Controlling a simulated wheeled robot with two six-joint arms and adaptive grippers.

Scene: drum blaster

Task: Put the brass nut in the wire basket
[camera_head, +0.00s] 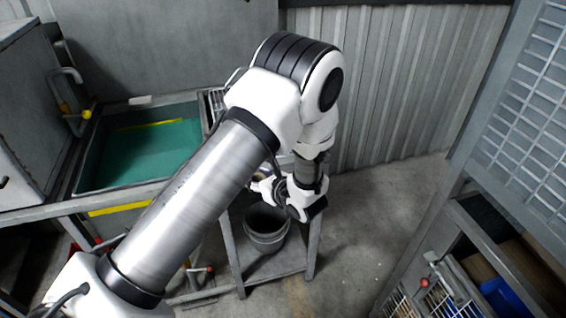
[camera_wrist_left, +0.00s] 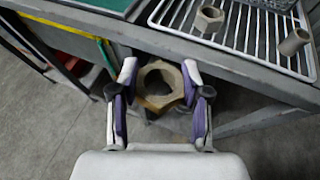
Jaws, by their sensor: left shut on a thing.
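My left gripper (camera_head: 288,195) hangs in front of the sink stand in the head view. In the left wrist view, the gripper (camera_wrist_left: 160,73) is shut on the brass nut (camera_wrist_left: 158,103), a brownish hexagonal ring with a wide hole, its sides between the two purple pads. A wire basket or rack (camera_wrist_left: 226,45) shows at the top right, ahead and to the right of the nut. A greyish nut (camera_wrist_left: 209,18) and a short tube (camera_wrist_left: 294,41) lie on it. Most of the basket is hidden behind my arm in the head view. My right gripper is out of view.
A green-lined sink (camera_head: 140,152) stands at the left. A grey bucket (camera_head: 266,238) is on the low shelf below my left gripper. A grey rack (camera_head: 520,130) with mesh panels stands at the right. Floor between the stand and the rack is clear.

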